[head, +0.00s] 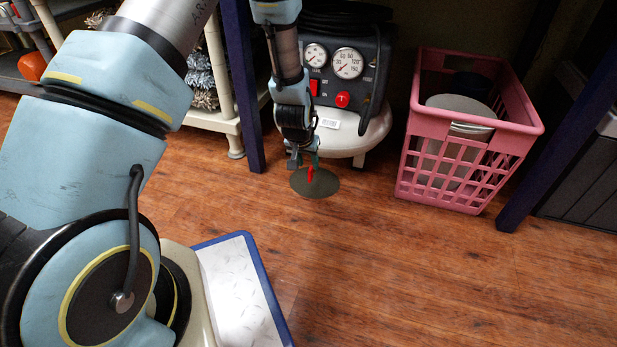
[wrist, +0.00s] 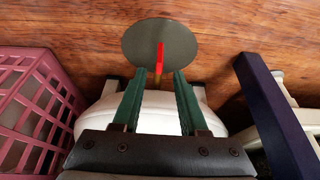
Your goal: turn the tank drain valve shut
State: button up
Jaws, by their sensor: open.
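The tank drain valve shows a red lever (head: 309,174) low at the front of the white compressor tank (head: 358,136). In the wrist view the red lever (wrist: 160,50) points away from the tank, with a small brass-coloured part at its near end. My gripper (head: 303,160) is at the tank's lower left. In the wrist view my gripper (wrist: 158,75) is open, its two green fingers on either side of the line of the lever. The lever's near end appears between the fingertips, and most of it extends beyond them. I cannot tell whether either finger touches it. The valve body is mostly hidden.
A round grey disc (head: 326,188) lies on the wooden floor below the valve. A pink basket (head: 418,150) stands right of the compressor. A dark blue post (head: 243,90) stands close on the left, beside a pale shelf (head: 209,119). The floor in front is clear.

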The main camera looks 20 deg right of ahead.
aim_at(310, 169)
jog(key=b+x, duration=0.3)
jog(key=x, duration=0.4)
grip_shut()
dwell(0.5)
